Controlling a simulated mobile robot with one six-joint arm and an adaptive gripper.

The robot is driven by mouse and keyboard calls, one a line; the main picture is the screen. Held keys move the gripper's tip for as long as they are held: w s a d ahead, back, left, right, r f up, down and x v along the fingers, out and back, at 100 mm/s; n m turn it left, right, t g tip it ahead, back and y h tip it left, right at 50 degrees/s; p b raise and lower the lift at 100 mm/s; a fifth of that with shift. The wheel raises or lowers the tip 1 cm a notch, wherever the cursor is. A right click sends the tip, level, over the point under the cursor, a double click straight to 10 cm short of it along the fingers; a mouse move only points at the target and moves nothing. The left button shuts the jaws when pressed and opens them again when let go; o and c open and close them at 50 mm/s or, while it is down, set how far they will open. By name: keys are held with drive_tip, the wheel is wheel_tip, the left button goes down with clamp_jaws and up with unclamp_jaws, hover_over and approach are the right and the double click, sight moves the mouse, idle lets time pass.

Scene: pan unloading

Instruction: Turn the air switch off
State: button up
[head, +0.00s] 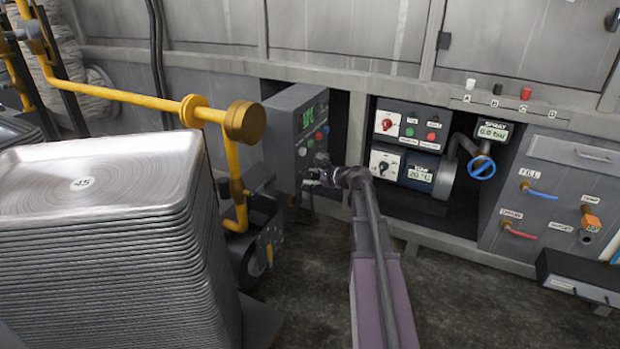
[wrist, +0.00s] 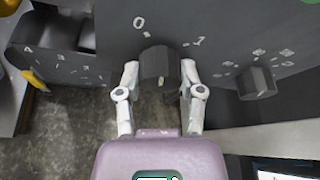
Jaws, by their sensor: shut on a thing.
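A dark rotary knob (wrist: 160,63) sits on a dark grey panel in the wrist view, with white marks 0 and 1 beside it. No label naming it as the air switch can be read. My gripper (wrist: 160,88) has one pale finger on each side of the knob and is shut on it. Which mark the knob points to is hard to tell. In the head view my gripper (head: 318,177) is at the lower front of the grey control box (head: 288,125) and hides the knob there.
A second dark knob (wrist: 257,84) is right of the held one in the wrist view. In the head view a tall stack of metal trays (head: 95,185) and a yellow pipe (head: 130,98) stand left. A recessed panel with switches and a blue valve wheel (head: 482,168) is right.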

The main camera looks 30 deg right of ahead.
drive_tip(key=shift+a, duration=0.1)
drive_tip(key=shift+f+n+t+h+b, duration=0.1)
drive_tip(key=shift+n+t+h+b, duration=0.35)
drive_tip(key=shift+n, duration=0.35)
drive_tip(key=shift+n+t+b, duration=0.25)
drive_tip(key=shift+n+b, duration=0.05)
drive_tip(key=shift+n, duration=0.3)
drive_tip(key=o, duration=1.2)
drive_tip(key=shift+c, duration=0.2)
drive_tip(key=shift+d, duration=0.2)
